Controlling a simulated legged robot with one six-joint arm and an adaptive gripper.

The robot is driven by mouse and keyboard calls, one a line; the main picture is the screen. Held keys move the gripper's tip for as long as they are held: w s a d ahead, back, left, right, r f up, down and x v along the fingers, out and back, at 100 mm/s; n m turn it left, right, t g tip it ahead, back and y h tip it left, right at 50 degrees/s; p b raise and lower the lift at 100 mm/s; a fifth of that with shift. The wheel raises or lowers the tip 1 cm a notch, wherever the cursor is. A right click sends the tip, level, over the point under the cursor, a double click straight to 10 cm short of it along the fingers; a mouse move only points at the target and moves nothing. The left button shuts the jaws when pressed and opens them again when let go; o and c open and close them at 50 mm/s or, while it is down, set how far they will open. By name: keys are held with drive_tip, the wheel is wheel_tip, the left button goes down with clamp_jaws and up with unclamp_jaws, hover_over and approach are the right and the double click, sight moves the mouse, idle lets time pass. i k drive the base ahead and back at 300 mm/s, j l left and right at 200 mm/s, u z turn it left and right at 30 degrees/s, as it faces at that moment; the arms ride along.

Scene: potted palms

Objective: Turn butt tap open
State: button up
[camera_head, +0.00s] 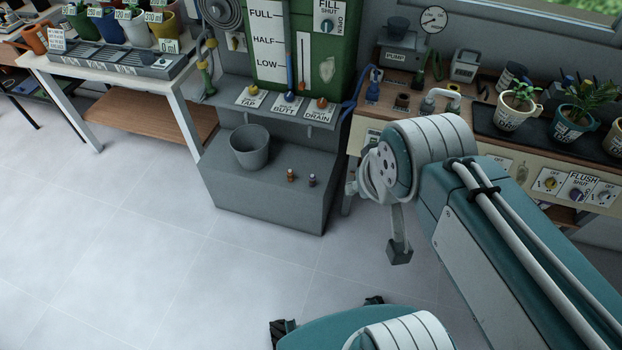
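My gripper (328,312) appears only as dark parts at the bottom edge, mostly hidden behind my wrist. It is low and well apart from the tap, and its opening is unclear.
A grey bucket (250,147) and two small fittings (302,177) stand on the plinth below the tap. A workbench (405,112) with potted plants stands at right, partly behind my arm. A plant table (105,66) is at left. The floor at lower left is clear.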

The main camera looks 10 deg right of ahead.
sight(253, 89)
drive_tip(key=i+j+z, duration=0.3)
drive_tip(key=i+j, duration=0.15)
drive_tip(key=i+j+z, duration=0.15)
drive_tip(key=j, duration=0.25)
drive_tip(key=i+j+z, duration=0.25)
drive_tip(key=i+j, duration=0.15)
drive_tip(key=j, duration=0.25)
drive_tip(key=i+j+z, duration=0.15)
drive_tip(key=j, duration=0.2)
drive_tip(key=i+j+z, duration=0.15)
drive_tip(key=j, duration=0.25)
